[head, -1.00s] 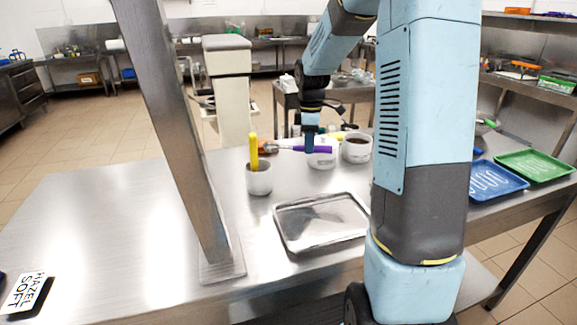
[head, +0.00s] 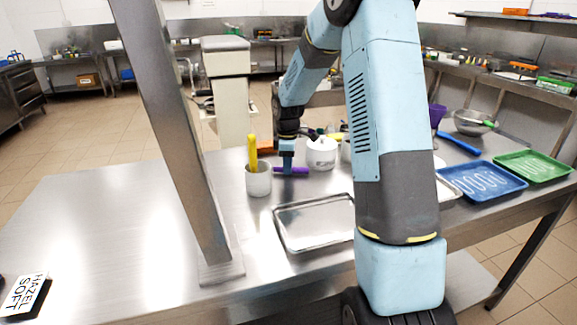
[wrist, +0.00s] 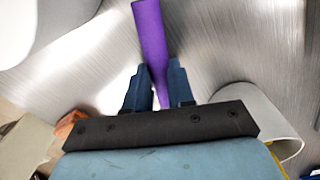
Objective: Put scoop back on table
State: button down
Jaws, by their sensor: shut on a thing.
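The scoop shows as a purple handle (head: 291,171) between a white cup with a yellow handle in it and a white tub. My gripper (head: 287,168) points down and is shut on this handle, low over the steel table (head: 110,215). In the wrist view the purple handle (wrist: 151,32) runs between the two fingers of my gripper (wrist: 160,80) and out past their tips, above brushed steel. The scoop's head cannot be made out. I cannot tell whether the scoop touches the table.
The white cup (head: 259,184) is close to the gripper's left, the white tub (head: 321,155) close to its right. An empty steel tray (head: 312,224) lies in front. Blue (head: 484,182) and green (head: 535,166) trays are at right.

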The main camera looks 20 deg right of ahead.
jog(key=shift+f, duration=0.1)
jog(key=c, duration=1)
grip_release()
jog(key=shift+o, duration=0.2)
